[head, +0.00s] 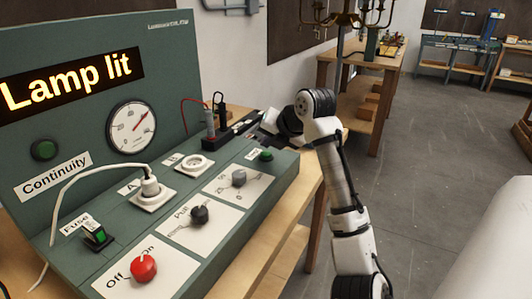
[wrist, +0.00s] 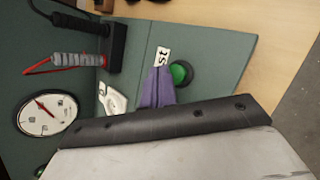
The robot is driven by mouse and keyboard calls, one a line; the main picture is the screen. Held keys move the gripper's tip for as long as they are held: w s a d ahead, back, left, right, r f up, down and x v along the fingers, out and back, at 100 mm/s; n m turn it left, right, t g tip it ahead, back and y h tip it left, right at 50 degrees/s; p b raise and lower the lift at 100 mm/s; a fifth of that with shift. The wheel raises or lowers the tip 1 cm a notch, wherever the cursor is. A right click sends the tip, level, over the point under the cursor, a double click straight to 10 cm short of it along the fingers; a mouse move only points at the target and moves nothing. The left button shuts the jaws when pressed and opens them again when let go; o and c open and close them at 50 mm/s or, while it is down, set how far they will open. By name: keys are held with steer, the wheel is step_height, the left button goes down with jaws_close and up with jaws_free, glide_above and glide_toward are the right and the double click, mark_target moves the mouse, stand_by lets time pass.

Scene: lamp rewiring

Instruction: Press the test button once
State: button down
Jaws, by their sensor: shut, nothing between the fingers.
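The green test button (head: 266,155) sits at the right end of the sloped green panel. In the wrist view the button (wrist: 181,73) shows whole beside a small white label, partly covered, reading "ST". My gripper (wrist: 160,72) is shut and empty, its purple fingers just left of the button in that view and overlapping the label. I cannot tell the height of the fingertips above the panel. In the head view the dark hand (head: 238,131) is behind the button; the fingers do not show clearly. The display (head: 70,80) reads "Lamp lit".
A grey knob (head: 239,178), a black knob (head: 199,214) and a red Off/On knob (head: 143,268) stand on the panel. A white plug (head: 151,187) sits in socket A; socket B (head: 195,164) is empty. Probes (wrist: 75,58) stand near the hand. The gauge (head: 131,127) is on the upright board.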

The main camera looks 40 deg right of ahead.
mark_target(269, 155)
steer(key=shift+f, duration=0.2)
steer(key=shift+f+b, duration=0.25)
steer(key=shift+b, duration=0.05)
steer(key=shift+f, duration=0.4)
stand_by(0.8)
steer(key=shift+r+p, duration=0.3)
steer(key=shift+r, duration=0.55)
steer(key=shift+r+p, duration=1.8)
steer(key=shift+r, duration=0.75)
steer(key=shift+s+f, duration=0.1)
steer(key=shift+f, duration=0.05)
